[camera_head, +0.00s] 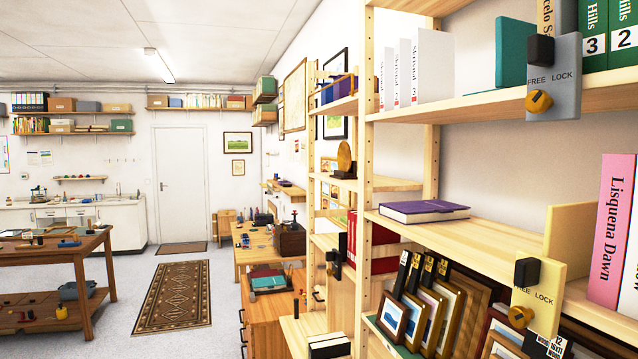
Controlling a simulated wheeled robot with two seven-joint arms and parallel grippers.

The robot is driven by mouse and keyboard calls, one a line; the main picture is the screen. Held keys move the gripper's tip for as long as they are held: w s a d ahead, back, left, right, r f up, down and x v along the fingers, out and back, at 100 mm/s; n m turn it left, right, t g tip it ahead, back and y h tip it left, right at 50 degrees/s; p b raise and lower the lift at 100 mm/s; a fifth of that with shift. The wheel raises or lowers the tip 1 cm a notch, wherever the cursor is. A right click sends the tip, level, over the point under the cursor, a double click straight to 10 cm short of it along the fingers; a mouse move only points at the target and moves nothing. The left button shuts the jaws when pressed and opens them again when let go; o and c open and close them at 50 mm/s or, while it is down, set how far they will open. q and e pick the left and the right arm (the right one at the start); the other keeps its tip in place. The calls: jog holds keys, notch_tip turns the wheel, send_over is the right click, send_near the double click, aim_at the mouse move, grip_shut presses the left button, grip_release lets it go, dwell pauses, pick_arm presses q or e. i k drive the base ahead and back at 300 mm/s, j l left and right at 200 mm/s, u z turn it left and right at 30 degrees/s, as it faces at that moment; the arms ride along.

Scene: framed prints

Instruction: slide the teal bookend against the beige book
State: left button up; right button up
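The teal bookend (514,52) stands upright on the upper shelf at the right, its thin foot reaching left along the board. The beige book (546,16) stands just right of it, with part of a name on its spine. A grey plate (568,80) marked FREE and LOCK, with a black block and an orange knob, hangs at the shelf edge and hides the lower part of the book. I cannot tell whether the bookend and book touch. Neither of my grippers is in view.
Green numbered books (605,35) stand right of the beige book. White books (433,68) stand left of the bookend. Below, a purple book (424,211) lies flat, and a cream bookend (583,236) stands by a pink book (612,232). Framed prints (432,318) fill the lower shelf.

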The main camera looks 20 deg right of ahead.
aim_at(512, 35)
jog(key=z, duration=1.65)
jog(key=j, duration=0.1)
